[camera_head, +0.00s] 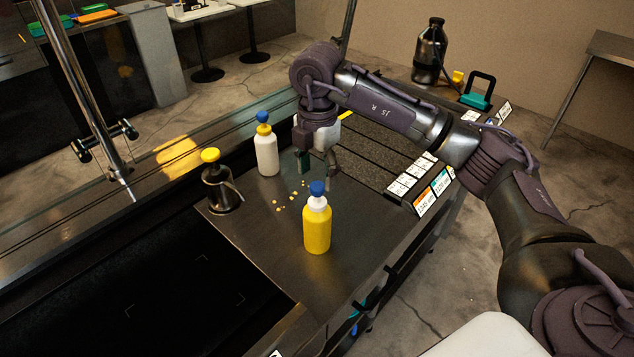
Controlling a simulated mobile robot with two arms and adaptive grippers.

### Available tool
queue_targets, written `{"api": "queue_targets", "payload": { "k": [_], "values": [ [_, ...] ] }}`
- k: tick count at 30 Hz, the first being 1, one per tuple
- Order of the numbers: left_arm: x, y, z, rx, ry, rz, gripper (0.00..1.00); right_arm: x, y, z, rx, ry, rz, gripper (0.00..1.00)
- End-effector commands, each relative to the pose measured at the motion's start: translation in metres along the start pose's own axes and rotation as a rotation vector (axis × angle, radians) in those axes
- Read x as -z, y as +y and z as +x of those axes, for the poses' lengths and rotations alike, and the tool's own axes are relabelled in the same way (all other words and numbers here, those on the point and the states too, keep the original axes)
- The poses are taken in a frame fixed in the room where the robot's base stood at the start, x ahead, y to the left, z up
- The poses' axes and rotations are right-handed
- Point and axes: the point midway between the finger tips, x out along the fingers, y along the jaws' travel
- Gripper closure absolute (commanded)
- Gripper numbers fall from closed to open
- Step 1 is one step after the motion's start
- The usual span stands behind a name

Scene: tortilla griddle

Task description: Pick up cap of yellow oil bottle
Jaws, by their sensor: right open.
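The yellow oil bottle (317,228) stands upright on the dark metal counter, with a white neck and a blue cap (317,188) on top. My right gripper (316,165) points down, open, just behind the blue cap in the picture and apart from it as far as I can tell. Nothing shows between its fingers. My left gripper is not in view.
A white bottle (267,155) with a yellow collar and blue top stands left of my right gripper. A dark pump dispenser (221,190) with a yellow top is further left. Small yellow bits (291,198) lie on the counter. Dark griddle strips (365,150) are at the right.

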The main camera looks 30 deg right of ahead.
Motion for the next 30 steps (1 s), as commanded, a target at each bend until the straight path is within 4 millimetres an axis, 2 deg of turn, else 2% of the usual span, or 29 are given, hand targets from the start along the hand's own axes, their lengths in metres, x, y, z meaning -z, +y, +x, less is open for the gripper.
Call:
{"api": "queue_targets", "payload": {
  "k": [1, 6, 13, 18, 21, 30],
  "values": [
    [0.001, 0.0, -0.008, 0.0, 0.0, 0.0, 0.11, 0.0, -0.001, 0.005, 0.004, 0.001, 0.001, 0.38],
    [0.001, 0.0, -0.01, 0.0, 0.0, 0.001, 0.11, 0.0, 0.0, 0.022, 0.0, 0.0, 0.001, 0.38],
    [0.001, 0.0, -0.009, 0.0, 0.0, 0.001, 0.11, 0.0, 0.0, 0.025, -0.002, 0.0, 0.0, 0.38],
    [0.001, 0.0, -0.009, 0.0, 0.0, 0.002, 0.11, 0.0, 0.0, 0.024, -0.001, 0.0, 0.0, 0.66],
    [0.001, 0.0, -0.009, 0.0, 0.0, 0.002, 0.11, 0.0, 0.0, 0.024, -0.001, 0.0, 0.0, 0.8],
    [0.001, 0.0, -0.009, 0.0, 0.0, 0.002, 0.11, 0.0, 0.001, 0.024, -0.002, 0.0, 0.0, 0.8]
  ]
}}
